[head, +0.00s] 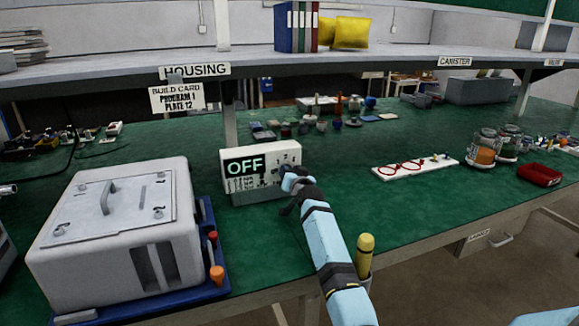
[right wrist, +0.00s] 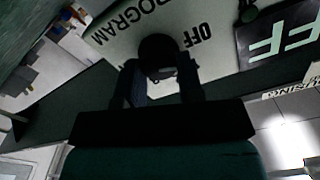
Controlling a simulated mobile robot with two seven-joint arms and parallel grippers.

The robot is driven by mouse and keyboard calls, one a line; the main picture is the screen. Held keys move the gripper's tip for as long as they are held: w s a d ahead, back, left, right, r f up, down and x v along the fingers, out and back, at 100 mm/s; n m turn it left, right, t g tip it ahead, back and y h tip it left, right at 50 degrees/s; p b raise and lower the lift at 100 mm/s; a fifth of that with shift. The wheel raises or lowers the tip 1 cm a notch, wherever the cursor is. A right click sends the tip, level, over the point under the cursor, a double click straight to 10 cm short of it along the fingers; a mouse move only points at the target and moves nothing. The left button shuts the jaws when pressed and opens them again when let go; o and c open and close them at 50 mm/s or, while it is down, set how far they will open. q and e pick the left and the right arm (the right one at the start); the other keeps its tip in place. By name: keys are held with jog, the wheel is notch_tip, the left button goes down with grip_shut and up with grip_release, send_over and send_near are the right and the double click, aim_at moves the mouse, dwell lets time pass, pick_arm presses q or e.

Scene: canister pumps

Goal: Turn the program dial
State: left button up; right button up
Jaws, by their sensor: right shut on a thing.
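The white control box (head: 290,153) stands on the green bench with a dark display (head: 245,165) reading OFF in green. The black program dial (right wrist: 158,52) shows in the right wrist view on the box's pale face, between the printed words PROGRAM and OFF, which appear rotated there. My right gripper (right wrist: 160,75) is shut on the dial, one finger on each side. In the head view my right gripper (head: 288,178) is at the lower right of the box front and hides the dial. My left gripper is not in view.
A grey housing (head: 110,235) sits on a blue tray (head: 212,270) at the left. A yellow-handled tool (head: 365,246) stands by the bench's front edge, beside my right arm. A white strip (head: 415,166) with red rings, jars (head: 484,150) and a red bin (head: 540,175) lie right.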

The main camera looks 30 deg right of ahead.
pick_arm(q)
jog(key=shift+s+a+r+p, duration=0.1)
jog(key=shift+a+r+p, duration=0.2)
jog(key=shift+p, duration=1.2)
pick_arm(e)
jog(key=shift+d+m, duration=0.1)
jog(key=shift+m, duration=2.3)
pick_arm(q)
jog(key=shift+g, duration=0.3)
pick_arm(e)
jog(key=shift+f, duration=0.1)
jog(key=o, duration=0.9)
jog(key=shift+s, duration=0.1)
